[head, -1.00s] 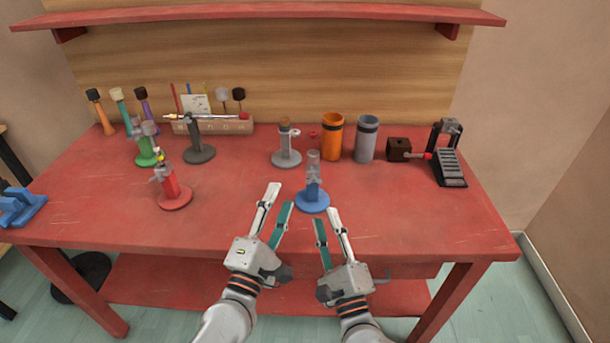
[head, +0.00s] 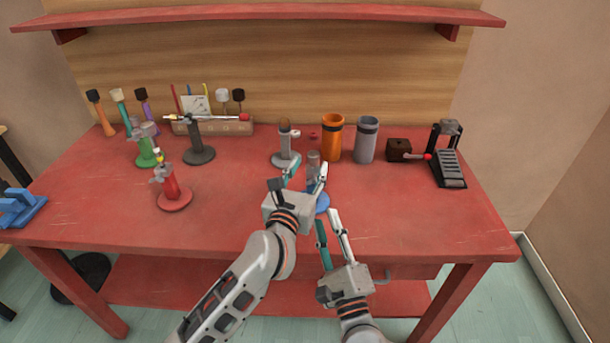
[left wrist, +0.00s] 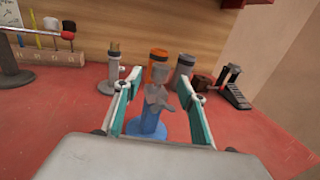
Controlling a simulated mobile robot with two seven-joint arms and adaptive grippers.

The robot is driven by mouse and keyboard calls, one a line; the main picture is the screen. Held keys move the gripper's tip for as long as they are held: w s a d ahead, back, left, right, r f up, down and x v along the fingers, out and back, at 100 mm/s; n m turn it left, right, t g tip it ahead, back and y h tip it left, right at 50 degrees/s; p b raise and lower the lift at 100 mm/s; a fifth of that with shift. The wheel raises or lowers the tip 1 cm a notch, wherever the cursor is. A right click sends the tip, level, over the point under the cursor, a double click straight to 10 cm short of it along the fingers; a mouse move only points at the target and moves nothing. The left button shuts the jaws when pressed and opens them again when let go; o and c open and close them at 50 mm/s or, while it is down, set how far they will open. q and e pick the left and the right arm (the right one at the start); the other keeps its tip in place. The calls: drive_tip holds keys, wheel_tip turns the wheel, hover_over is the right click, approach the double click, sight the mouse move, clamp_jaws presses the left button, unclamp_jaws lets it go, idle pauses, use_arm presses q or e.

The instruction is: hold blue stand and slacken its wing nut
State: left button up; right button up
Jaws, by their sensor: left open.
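The blue stand (head: 323,203) stands upright near the front middle of the table, partly hidden behind my left gripper in the head view. Its grey top (head: 313,160) shows between the fingers. In the left wrist view the blue stand (left wrist: 148,123) sits between the open fingers, with a grey wing nut (left wrist: 161,103) at its upper part. My left gripper (head: 306,170) is open around the stand, with gaps on both sides in the wrist view. My right gripper (head: 327,218) is open and empty, just in front of the blue base.
A red stand (head: 172,190), a green stand (head: 146,155) and a dark stand (head: 196,143) are at left. A grey stand (head: 285,150), orange cup (head: 332,138) and grey cup (head: 366,140) stand behind. The table's right front is clear.

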sight(312, 162)
use_arm(q)
drive_tip(key=shift+x, duration=2.7)
drive_tip(key=shift+c, duration=0.4)
clamp_jaws()
